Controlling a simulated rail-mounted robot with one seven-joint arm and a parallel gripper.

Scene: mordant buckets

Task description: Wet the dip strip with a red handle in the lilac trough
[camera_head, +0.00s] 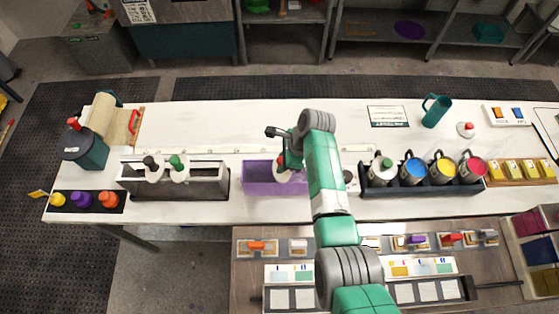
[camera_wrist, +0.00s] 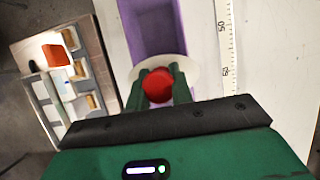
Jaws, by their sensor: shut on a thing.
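The lilac trough (camera_head: 258,181) stands in the middle of the long white bench. My gripper (camera_head: 289,160) is at the trough's right end, shut on the red handle of the dip strip (camera_head: 284,177). In the wrist view, the round red handle (camera_wrist: 158,86) sits between my two green fingers, with a pale disc below it. The trough (camera_wrist: 155,28) runs away from it at the top of that view, and the disc overlaps the trough's near end. The part of the strip below the disc is hidden, so I cannot tell how deep it reaches.
A grey trough (camera_head: 217,184) to the left holds pieces with black and green handles. A black rack (camera_head: 419,187) of pots stands to the right. A white disc with a red knob (camera_head: 466,129) lies behind it. A ruler strip (camera_wrist: 226,60) runs behind the trough.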

